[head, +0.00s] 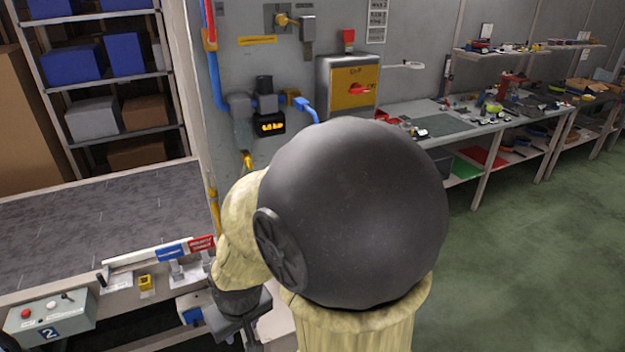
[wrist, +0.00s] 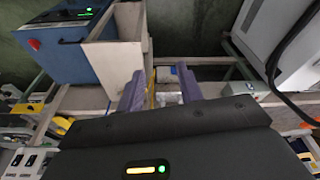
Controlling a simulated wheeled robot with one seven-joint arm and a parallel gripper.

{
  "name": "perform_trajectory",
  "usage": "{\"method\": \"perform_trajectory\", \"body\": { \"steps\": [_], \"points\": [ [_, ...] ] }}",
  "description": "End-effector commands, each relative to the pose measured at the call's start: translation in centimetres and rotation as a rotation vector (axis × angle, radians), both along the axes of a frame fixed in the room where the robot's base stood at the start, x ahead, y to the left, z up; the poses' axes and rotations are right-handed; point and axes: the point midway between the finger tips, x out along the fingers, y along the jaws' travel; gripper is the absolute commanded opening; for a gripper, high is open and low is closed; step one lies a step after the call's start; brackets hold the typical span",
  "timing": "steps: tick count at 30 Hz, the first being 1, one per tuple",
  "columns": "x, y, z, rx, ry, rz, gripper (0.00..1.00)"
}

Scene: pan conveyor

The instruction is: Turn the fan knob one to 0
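No knob that I can identify for certain as fan knob one shows in either view. In the wrist view, small grey switch panels (wrist: 28,160) stand at the lower left; their markings are too small to read. My gripper (wrist: 160,86) shows in the wrist view as two purple fingers apart, with nothing held between them. In the head view, my arm's large dark joint covers the middle, and my fingers cannot be made out. A grey control box (head: 50,318) marked 2, with a red button and a small lever, sits at the lower left.
A blue box (wrist: 65,50) with a lit display and red knob stands upper left in the wrist view. The head view shows a wall cabinet with a yellow panel (head: 355,88), a workbench (head: 470,125) at right, shelves (head: 125,132) at left, and open green floor (head: 530,260).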

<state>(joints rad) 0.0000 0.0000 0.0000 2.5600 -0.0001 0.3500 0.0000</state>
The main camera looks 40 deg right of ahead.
Motion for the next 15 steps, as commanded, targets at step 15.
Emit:
{"method": "perform_trajectory", "body": {
  "steps": [15],
  "points": [
    [5.7,-5.5,-1.2,-0.049,-0.203,-0.085,0.51]
  ]
}}
